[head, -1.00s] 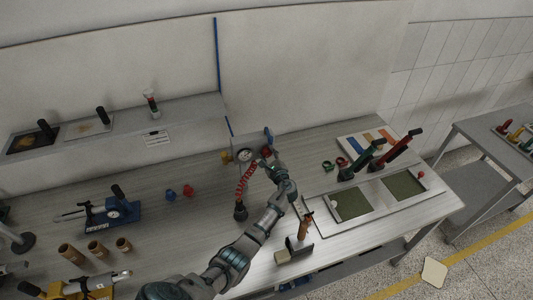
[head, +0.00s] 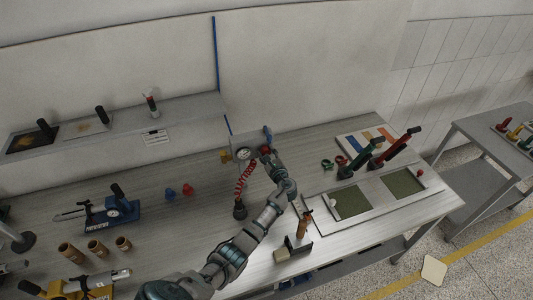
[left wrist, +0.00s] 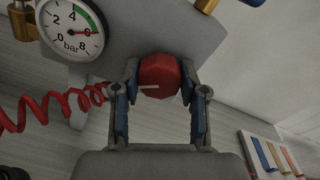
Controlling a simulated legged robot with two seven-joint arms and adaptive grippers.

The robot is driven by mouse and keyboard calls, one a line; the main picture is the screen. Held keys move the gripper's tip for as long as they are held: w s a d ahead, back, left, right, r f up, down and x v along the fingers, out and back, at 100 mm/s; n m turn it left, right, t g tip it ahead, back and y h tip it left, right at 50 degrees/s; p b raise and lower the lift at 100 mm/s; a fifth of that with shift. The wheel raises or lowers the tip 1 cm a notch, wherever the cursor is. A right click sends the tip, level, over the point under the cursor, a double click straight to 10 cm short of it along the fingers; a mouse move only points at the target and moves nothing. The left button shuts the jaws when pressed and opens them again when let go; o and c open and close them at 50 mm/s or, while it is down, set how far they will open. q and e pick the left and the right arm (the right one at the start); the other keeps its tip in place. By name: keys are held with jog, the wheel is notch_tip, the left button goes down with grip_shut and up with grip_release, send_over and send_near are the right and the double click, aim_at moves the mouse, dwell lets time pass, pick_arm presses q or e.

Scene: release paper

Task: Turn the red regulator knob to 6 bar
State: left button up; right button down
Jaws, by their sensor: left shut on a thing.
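The red regulator knob (left wrist: 160,75) is between the fingers of my left gripper (left wrist: 159,84), which is shut on it in the left wrist view. A pale line marks the knob's face. The knob also shows in the head view (head: 265,149), at the tip of my left gripper (head: 268,154). The round white pressure gauge (left wrist: 72,28) is left of the knob, marked in bar. A red pointer or mark lies on its right side, between 4 and 8; its exact reading is hard to tell. My right gripper is out of view.
A red coiled hose (head: 244,180) hangs left of my left arm. Red and green levers (head: 390,148) stand to the right on the bench (head: 165,240). A brown-handled tool (head: 303,225) is close to the forearm.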

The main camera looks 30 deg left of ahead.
pick_arm(q)
jog(key=o, duration=0.9)
jog(key=shift+d+f, duration=0.1)
jog(key=shift+f, duration=0.4)
jog(key=shift+o, duration=1.2)
jog(key=shift+w+r, duration=0.1)
jog(key=shift+r, duration=0.1)
jog(key=v, duration=1.2)
